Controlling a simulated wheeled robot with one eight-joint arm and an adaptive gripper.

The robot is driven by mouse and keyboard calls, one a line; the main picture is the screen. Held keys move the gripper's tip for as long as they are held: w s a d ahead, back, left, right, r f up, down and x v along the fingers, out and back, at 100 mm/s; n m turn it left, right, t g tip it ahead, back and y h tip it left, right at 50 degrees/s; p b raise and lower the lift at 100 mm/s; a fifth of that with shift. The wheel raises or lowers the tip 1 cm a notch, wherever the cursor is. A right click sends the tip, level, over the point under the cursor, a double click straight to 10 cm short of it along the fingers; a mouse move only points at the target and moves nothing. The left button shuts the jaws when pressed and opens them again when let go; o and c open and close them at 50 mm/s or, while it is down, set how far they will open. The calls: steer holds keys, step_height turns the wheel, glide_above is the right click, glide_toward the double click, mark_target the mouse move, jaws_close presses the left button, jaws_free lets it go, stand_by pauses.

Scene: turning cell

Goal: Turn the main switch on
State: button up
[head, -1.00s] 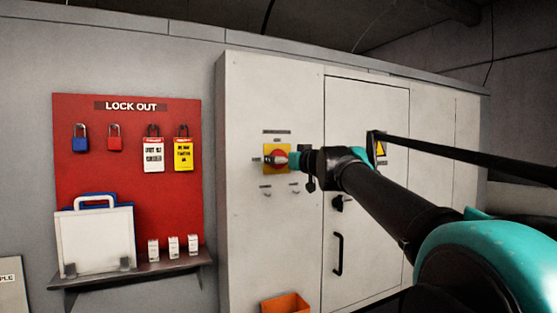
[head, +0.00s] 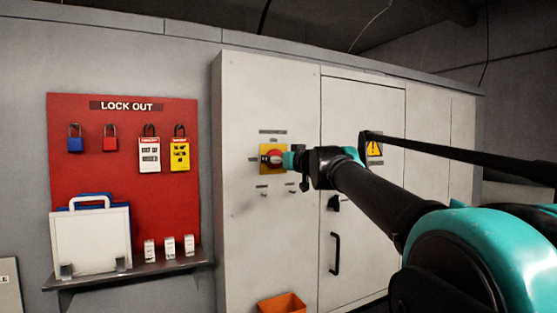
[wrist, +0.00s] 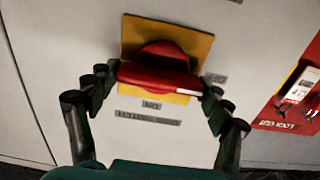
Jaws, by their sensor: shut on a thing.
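The main switch is a red rotary handle on a yellow plate (head: 266,150), mounted on the front of the pale grey cabinet (head: 270,220). In the wrist view the red handle (wrist: 160,74) lies across the picture, slightly tilted, with a white mark near its right end. The yellow plate (wrist: 140,32) shows behind it. My gripper (wrist: 160,80) has one finger at each end of the handle and is shut on it. In the head view my gripper (head: 284,159) reaches the switch from the right and hides part of it.
A red lock-out board (head: 125,180) with padlocks and tags hangs on the left wall. A shelf (head: 130,272) below it holds a white case and small boxes. An orange bin (head: 283,303) is below the switch. A black door handle (head: 335,254) sticks out on the right.

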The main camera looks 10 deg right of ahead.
steer(key=shift+m, duration=0.4)
steer(key=m, duration=0.3)
steer(key=shift+d+m, duration=0.1)
steer(key=shift+m, duration=0.2)
steer(key=m, duration=0.4)
steer(key=shift+w+m, duration=0.1)
steer(key=shift+m, duration=0.2)
steer(key=m, duration=0.4)
steer(key=shift+d+f+m, duration=0.15)
steer(key=shift+m, duration=0.15)
steer(key=shift+f+m, duration=0.1)
steer(key=shift+m, duration=2)
steer(key=o, duration=1.2)
steer(key=shift+c, duration=0.2)
